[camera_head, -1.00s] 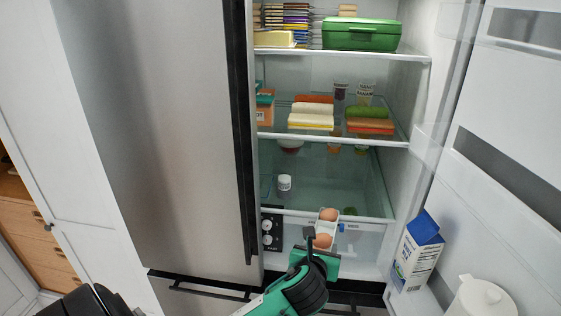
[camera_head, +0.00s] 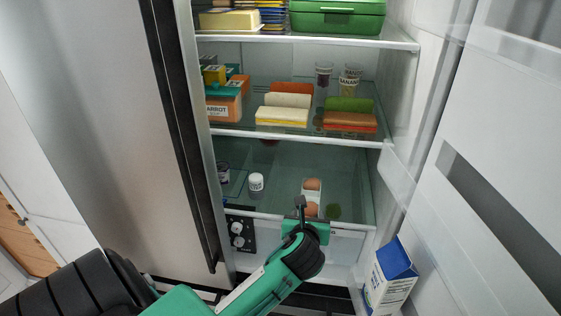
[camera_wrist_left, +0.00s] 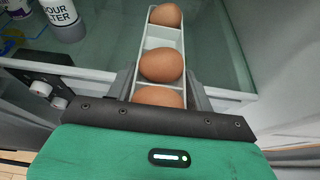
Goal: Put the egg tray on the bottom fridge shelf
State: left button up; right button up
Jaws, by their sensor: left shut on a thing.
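The egg tray (camera_head: 311,188) is a narrow white tray with brown eggs. In the left wrist view the egg tray (camera_wrist_left: 152,42) points away from me, with its far end over the glass bottom shelf (camera_wrist_left: 110,50). My left gripper (camera_head: 303,212) is shut on the tray's near end, at the front edge of the bottom fridge shelf (camera_head: 280,165). In the left wrist view the fingers of my left gripper (camera_wrist_left: 160,88) sit on both sides of the tray. I cannot tell whether the tray touches the shelf. My right gripper is not in view.
The middle shelf (camera_head: 290,136) is above. A milk carton (camera_head: 390,277) stands in the open right door.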

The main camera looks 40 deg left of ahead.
aim_at(309, 191)
pick_arm(q)
jog(key=w+a, duration=0.1)
jog(key=w, duration=0.1)
jog(key=w+a+p, duration=0.1)
jog(key=w+a+r+p, duration=0.1)
jog(key=w+a, duration=0.1)
jog(key=shift+w, duration=0.35)
jog(key=w+a+p, duration=0.1)
jog(key=w, duration=0.1)
jog(key=w+a, duration=0.2)
jog(key=w, duration=0.1)
jog(key=w+a+p, duration=0.1)
jog(key=w, duration=0.1)
jog(key=shift+w+a+f+p, duration=0.1)
jog(key=shift+w+a+p, duration=0.25)
jog(key=shift+w, duration=0.05)
jog(key=shift+w+a+f, duration=0.2)
jog(key=shift+w, duration=0.2)
notch_tip(309, 191, down, 3)
jog(key=shift+r+p, duration=0.1)
jog(key=shift+p, duration=0.7)
jog(key=shift+f, duration=0.3)
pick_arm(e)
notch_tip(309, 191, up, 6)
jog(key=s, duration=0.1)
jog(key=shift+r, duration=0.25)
pick_arm(q)
jog(key=shift+f, duration=0.15)
jog(key=o, duration=1.1)
jog(key=shift+c, duration=0.2)
